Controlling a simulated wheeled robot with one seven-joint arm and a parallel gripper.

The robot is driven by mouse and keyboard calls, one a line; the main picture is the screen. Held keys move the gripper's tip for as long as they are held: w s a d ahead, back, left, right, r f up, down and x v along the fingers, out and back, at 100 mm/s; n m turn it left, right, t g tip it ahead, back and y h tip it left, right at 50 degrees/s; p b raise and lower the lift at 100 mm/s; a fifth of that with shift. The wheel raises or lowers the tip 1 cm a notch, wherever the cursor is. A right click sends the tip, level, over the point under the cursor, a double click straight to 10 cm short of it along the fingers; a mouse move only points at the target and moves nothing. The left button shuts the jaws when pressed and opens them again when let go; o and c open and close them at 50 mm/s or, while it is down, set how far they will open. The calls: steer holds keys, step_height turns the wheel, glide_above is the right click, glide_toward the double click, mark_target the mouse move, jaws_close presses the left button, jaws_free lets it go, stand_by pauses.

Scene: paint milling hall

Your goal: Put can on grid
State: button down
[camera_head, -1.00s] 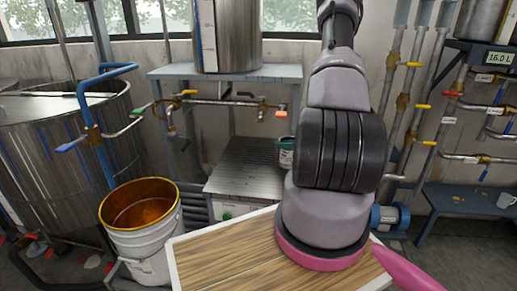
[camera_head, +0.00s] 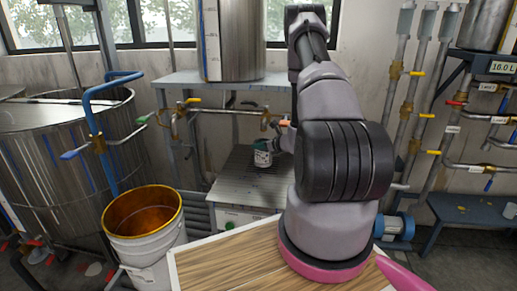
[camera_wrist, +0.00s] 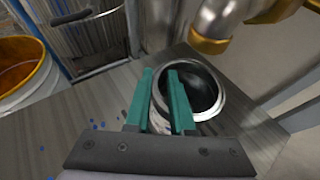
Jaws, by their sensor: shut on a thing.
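The can (camera_head: 262,158) is a small open metal tin with a pale label, at the grid's back right in the head view. In the wrist view its round rim and dark inside (camera_wrist: 205,85) show. My gripper (camera_head: 272,144) has teal fingers (camera_wrist: 163,95) shut on the can's wall, one finger outside the rim and one over the opening. The grid (camera_head: 240,190) is a grey slotted metal top on a low stand. The can is over the grid; whether its base touches is unclear. The can looks about upright.
A brass valve and pipe (camera_wrist: 210,40) are close beside the can, under a shelf (camera_head: 180,78) bearing a steel tank. A white bucket (camera_head: 145,245) stands left of the grid. The grid's front and left are clear. A wooden top (camera_head: 230,262) lies in front.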

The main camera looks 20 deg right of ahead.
steer(key=shift+f, duration=0.5)
steer(key=c, duration=0.7)
jaws_free()
steer(key=shift+c, duration=0.2)
